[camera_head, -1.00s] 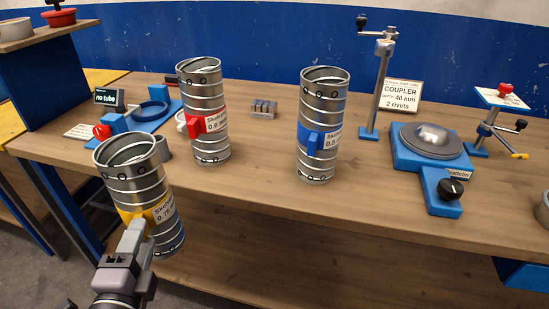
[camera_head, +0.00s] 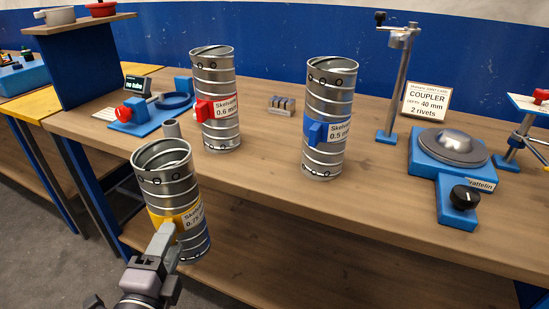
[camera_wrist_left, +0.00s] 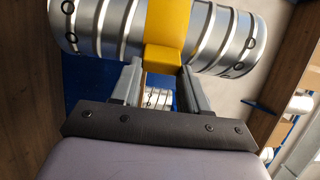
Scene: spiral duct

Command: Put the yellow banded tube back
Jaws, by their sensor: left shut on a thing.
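The yellow banded tube (camera_head: 172,190) is a ribbed metal duct with a yellow band and a label partly reading 0.75. It stands nearly upright in front of the table's front edge. My left gripper (camera_head: 166,236) is shut on the yellow block of its band. In the left wrist view the tube (camera_wrist_left: 205,38) spans the top, with the yellow block (camera_wrist_left: 162,57) between the fingers (camera_wrist_left: 157,80). A red banded tube (camera_head: 215,125) and a blue banded tube (camera_head: 327,145) stand upright on the table. My right gripper is not in view.
The wooden table (camera_head: 265,165) has bare room between and in front of the standing tubes. A blue fixture with a red knob (camera_head: 134,110) and a small display (camera_head: 137,84) stand at the left. A blue turntable (camera_head: 450,150), a post (camera_head: 400,85) and a coupler sign (camera_head: 427,100) stand at the right.

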